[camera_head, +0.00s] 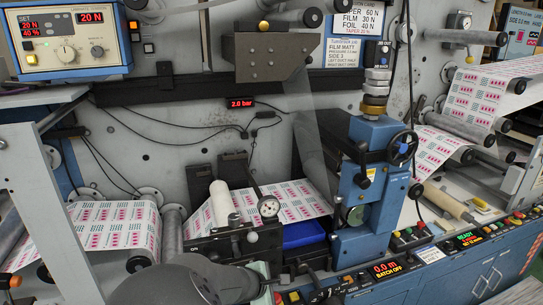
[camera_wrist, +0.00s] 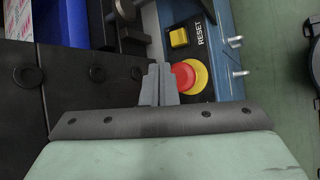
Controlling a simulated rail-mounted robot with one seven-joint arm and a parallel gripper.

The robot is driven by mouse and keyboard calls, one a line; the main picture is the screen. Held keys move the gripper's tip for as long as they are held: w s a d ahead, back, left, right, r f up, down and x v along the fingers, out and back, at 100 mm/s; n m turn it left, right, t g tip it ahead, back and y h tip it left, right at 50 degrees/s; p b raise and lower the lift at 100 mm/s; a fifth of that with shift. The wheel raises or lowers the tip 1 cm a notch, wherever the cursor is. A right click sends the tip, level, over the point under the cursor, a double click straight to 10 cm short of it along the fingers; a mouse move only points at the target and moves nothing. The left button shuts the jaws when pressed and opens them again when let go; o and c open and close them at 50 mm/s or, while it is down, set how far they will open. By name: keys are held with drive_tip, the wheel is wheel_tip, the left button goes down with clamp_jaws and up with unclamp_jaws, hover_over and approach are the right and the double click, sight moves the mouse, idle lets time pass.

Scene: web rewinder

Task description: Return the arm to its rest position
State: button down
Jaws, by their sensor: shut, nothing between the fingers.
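My gripper (camera_wrist: 158,85) shows in the wrist view with its grey fingers together and nothing between them. Its fingertips appear beside a red emergency button on a yellow collar (camera_wrist: 186,76); whether they touch it I cannot tell. In the head view my dark arm reaches in from the bottom edge, left of centre, in front of the machine. The fingers cannot be made out clearly there.
The blue hand-wheel column (camera_head: 370,185) stands right of my arm. Printed web (camera_head: 117,225) runs at left.

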drive_tip(key=s+d+r+m+g+y, duration=0.1)
drive_tip(key=s+d+r+m+g, duration=0.1)
drive_tip(key=s+d+m, duration=0.3)
drive_tip(key=s+d+r+m+g+y, duration=0.1)
drive_tip(key=s+d+r+m+g, duration=0.3)
drive_tip(key=d, duration=0.3)
drive_tip(key=s+d+r+m+y, duration=0.1)
drive_tip(key=s+d+r+m, duration=0.1)
drive_tip(key=s+m, duration=0.3)
drive_tip(key=s+d+r+m+y, duration=0.1)
drive_tip(key=s+r+m, duration=0.4)
drive_tip(key=s, duration=0.6)
drive_tip(key=shift+d+r+y, duration=0.25)
drive_tip(key=shift+d+y, duration=0.1)
drive_tip(key=shift+y, duration=0.45)
